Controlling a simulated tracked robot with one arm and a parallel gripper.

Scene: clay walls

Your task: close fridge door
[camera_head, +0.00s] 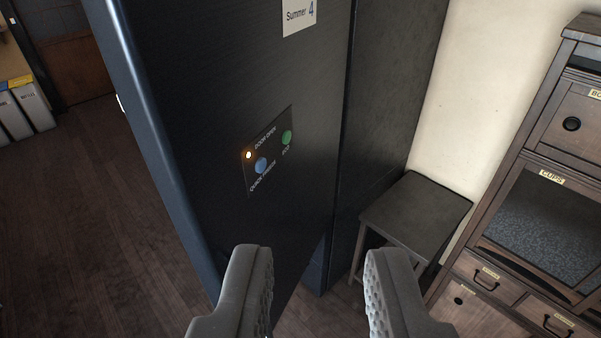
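The fridge fills the upper middle of the view as tall dark surfaces. A broad dark panel (235,75), which looks like the fridge door, has a blue-grey edge (150,110) along its left side. It meets another dark fridge surface (385,90) at a vertical line on the right. A control plate (266,177) on the panel reads "DOOR OPEN" beside a lit amber lamp (249,155). It also has a blue button (261,165) and a green button (287,137). My gripper (315,254) is open and empty, low in front of the panel. How far the door stands open is unclear.
A dark stool (415,215) stands right of the fridge, by a pale wall (490,80). A wooden cabinet (535,200) with labelled compartments fills the right edge. Grey bins (30,105) stand far left. The wooden floor (75,230) at left is clear.

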